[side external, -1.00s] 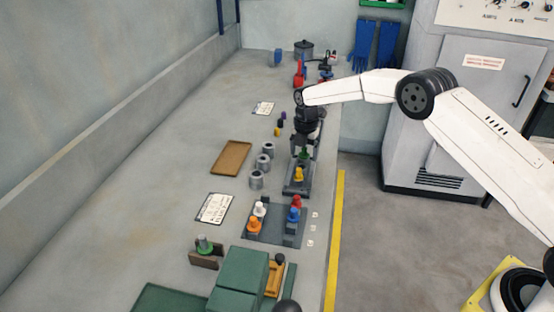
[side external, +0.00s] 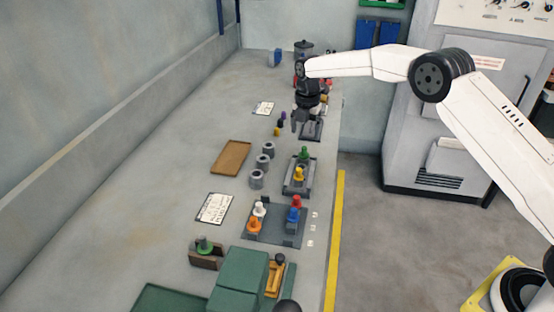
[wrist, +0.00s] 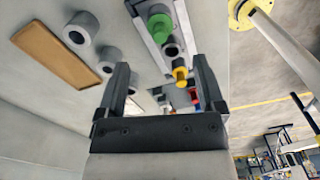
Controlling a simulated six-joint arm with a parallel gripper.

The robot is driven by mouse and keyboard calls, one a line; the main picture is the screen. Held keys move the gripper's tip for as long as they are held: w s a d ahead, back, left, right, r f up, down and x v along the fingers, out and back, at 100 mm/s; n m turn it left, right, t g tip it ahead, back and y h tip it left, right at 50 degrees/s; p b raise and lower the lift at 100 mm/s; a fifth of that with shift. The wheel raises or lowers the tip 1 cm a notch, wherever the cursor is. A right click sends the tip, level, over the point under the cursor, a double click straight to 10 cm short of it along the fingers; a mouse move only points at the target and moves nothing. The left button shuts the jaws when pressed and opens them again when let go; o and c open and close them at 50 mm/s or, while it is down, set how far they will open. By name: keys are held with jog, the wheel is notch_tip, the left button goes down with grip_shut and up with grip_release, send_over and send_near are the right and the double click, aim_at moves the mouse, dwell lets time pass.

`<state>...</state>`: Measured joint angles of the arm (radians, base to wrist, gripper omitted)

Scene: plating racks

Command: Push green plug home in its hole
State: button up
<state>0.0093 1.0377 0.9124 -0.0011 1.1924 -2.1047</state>
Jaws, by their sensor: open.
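The green plug (side external: 304,153) stands upright at the far end of a grey rack (side external: 289,189), with the yellow plug (side external: 299,174) nearer the camera. A second green-topped piece (side external: 205,244) sits in a brown holder at the lower left.
A nearer rack (side external: 270,236) holds white, orange, red and blue plugs. Several grey collars (side external: 263,161) and a brown tray (side external: 231,157) lie to the left. Green boxes (side external: 239,278) fill the front. The bench's left side is clear.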

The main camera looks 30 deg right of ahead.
dwell(0.4)
jog(key=c, duration=1.1)
jog(key=shift+m, duration=0.3)
grip_shut()
jog(key=m, duration=0.3)
jog(key=m+t, duration=0.1)
jog(key=m, duration=0.1)
jog(key=shift+s+r+m, duration=0.2)
jog(key=shift+r+m, duration=0.05)
jog(key=shift+m, duration=0.05)
jog(key=m, duration=0.5)
jog(key=shift+s+r+t, duration=0.25)
jog(key=shift+t, duration=0.15)
jog(key=m, duration=0.3)
jog(key=s+m+t, duration=0.1)
jog(key=m, duration=0.3)
jog(key=r+m, duration=0.1)
jog(key=m, duration=0.3)
jog(key=shift+s+d+t, duration=0.2)
jog(key=shift+s+t, duration=0.1)
jog(key=shift+f, duration=0.25)
